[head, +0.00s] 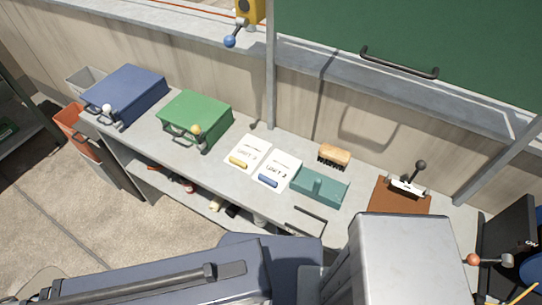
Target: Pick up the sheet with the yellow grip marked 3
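The sheet with the yellow grip (248,147) lies flat on the grey bench in the head view, near the middle. Its yellow grip (238,162) is at the near edge; the printed mark looks like "UNIT 3" but is small. A second white sheet (279,166) with a blue grip (268,181) lies close on its right, its print also too small to read surely. Nothing covers the yellow-grip sheet. Neither of my grippers shows in the view.
A green case (195,115) and a blue case (130,88) stand left on the bench (222,175). A teal tray (318,187), a brush (334,155) and a brown clipboard (398,196) lie right. Large grey bodies block the lower foreground.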

